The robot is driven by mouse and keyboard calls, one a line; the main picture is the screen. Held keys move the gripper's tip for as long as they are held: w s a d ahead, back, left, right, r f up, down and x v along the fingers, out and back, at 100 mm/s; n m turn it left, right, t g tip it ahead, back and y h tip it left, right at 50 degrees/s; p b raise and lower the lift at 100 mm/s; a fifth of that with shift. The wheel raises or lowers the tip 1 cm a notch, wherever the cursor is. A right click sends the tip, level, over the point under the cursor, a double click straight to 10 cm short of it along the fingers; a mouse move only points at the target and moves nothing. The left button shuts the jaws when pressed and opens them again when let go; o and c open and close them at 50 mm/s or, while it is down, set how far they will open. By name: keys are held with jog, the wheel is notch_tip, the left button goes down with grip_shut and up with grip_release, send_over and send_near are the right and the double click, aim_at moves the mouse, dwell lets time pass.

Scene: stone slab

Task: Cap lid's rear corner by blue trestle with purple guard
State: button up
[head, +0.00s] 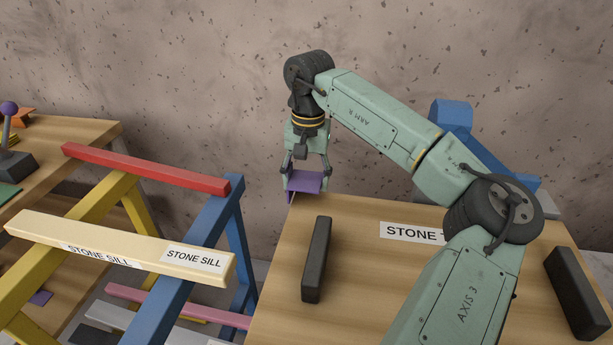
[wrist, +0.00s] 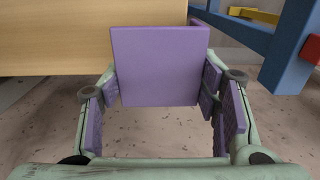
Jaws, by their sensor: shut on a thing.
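My gripper (head: 306,168) is shut on the purple guard (head: 305,183), an angled piece with flat faces. It holds the guard at the rear left corner of a wood-coloured top labelled "STONE T…" (head: 350,215), the rest of the label hidden by my arm. No other piece looks like a lid. In the wrist view the guard (wrist: 160,65) overlaps the corner of the wooden top (wrist: 60,40). I cannot tell whether it touches or is seated. The blue trestle (head: 232,230) stands left of the top; its blue beam (wrist: 290,45) is at right in the wrist view.
Two dark bars (head: 317,260) (head: 577,292) lie on the top. A cream sill (head: 120,247) and a red beam (head: 145,168) lie across the yellow and blue trestles. Another wooden table (head: 70,130) at far left holds a purple-knobbed lever (head: 10,125). A speckled wall stands behind.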

jog(key=shift+f+b, duration=0.6)
jog(key=shift+f, duration=0.4)
jog(key=o, duration=1.1)
